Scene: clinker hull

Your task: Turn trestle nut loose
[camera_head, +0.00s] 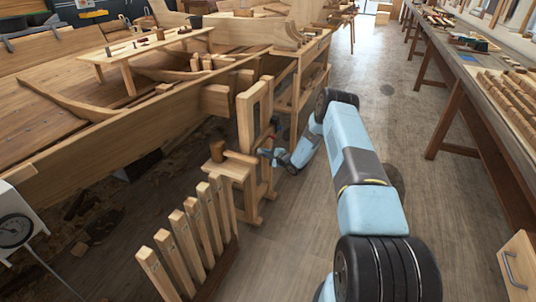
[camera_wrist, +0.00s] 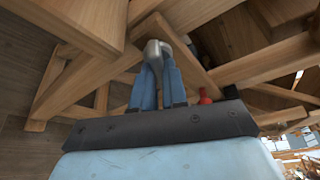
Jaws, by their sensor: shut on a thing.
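The trestle (camera_head: 245,122) is a pale wooden frame beside the boat hull in the head view. My gripper (camera_head: 264,153) reaches it from the right, at the lower part of the frame. In the wrist view the two blue fingers of my gripper (camera_wrist: 158,68) are shut on a rounded grey metal nut (camera_wrist: 154,46). The nut sits close to the wooden beams of the trestle (camera_wrist: 95,22). In the head view the nut is too small and covered to make out.
The planked hull (camera_head: 110,130) fills the left. Several upright wooden slats (camera_head: 182,240) stand in a rack near my arm. A long workbench (camera_head: 490,95) runs along the right. The floor (camera_head: 380,85) between is clear. A small red part (camera_wrist: 205,96) shows beside the fingers.

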